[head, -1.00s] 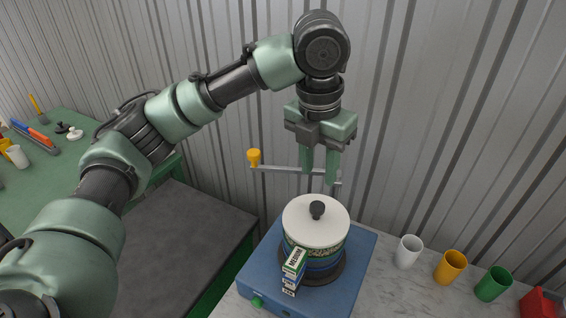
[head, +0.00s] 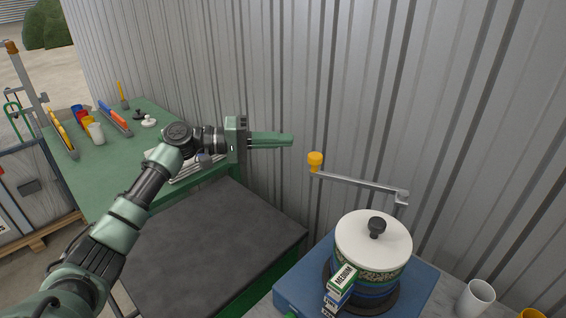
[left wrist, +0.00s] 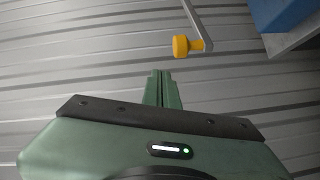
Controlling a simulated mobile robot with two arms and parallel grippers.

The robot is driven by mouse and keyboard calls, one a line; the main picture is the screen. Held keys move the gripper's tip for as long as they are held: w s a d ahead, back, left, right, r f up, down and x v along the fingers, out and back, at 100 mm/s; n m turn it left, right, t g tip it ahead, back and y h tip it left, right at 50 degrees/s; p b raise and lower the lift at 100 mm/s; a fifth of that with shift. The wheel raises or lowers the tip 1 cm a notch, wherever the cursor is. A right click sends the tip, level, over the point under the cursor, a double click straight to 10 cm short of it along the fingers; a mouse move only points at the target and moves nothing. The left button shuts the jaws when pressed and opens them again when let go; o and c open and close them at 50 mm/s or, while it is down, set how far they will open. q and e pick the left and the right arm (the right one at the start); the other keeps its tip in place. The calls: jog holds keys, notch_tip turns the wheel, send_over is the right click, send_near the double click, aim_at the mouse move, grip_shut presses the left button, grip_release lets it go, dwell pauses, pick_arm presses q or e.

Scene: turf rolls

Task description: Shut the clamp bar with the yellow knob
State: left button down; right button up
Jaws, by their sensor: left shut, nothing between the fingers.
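The clamp bar (head: 358,183) is a grey bar on a post at the back of a blue base (head: 296,287). It reaches left, raised above the base, with the yellow knob (head: 315,160) at its free end. Below it a pot-like stack with a white lid (head: 366,238) and black lid knob stands on the base. My left gripper (head: 290,140) is shut and empty, just left of the yellow knob and apart from it. In the left wrist view the yellow knob (left wrist: 187,46) is beyond the shut fingertips (left wrist: 160,76), slightly right. My right gripper is out of view.
A box marked MEDIUM (head: 342,283) leans at the stack's front. A white cup (head: 476,298) stands at the right. A green table (head: 110,165) with cups and tools is at the left. The corrugated wall (head: 400,80) stands close behind.

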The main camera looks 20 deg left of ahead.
pick_arm(q)
jog(key=a+f+n+t+b, duration=0.2)
jog(key=a+f+n, duration=0.2)
jog(key=w+f+p+x, duration=0.1)
jog(key=p+x, duration=0.4)
jog(key=x, duration=0.5)
jog(key=shift+y, duration=0.4)
jog(key=s+p, duration=0.1)
jog(key=s, duration=0.1)
jog(key=s+d+p, duration=0.1)
jog(key=s, duration=0.1)
jog(key=shift+r, duration=0.25)
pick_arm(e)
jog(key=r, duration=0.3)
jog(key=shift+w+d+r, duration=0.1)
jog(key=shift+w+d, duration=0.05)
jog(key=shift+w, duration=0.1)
